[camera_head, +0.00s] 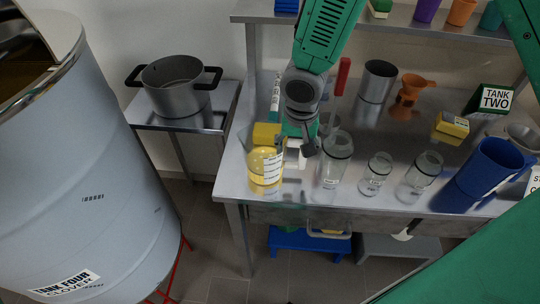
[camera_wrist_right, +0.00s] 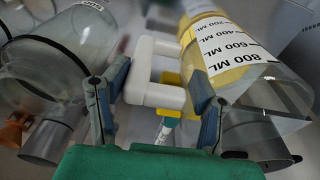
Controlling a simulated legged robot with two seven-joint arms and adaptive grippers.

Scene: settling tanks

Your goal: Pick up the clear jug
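The clear jug (camera_head: 264,168) stands near the front left of the steel table, with yellow showing at it and a white label. In the right wrist view the jug (camera_wrist_right: 255,80) fills the right side, with its millilitre marks. Its white handle (camera_wrist_right: 150,72) lies between the two fingers of my right gripper (camera_wrist_right: 158,100), which are spread apart with gaps beside it. In the head view my right gripper (camera_head: 306,144) is just right of the jug, at the handle side. My left gripper is out of view.
Clear glass jars (camera_head: 334,165) stand close right of my right gripper. A pot (camera_head: 178,84) sits on a side stand. The large tank (camera_head: 85,170) is at left.

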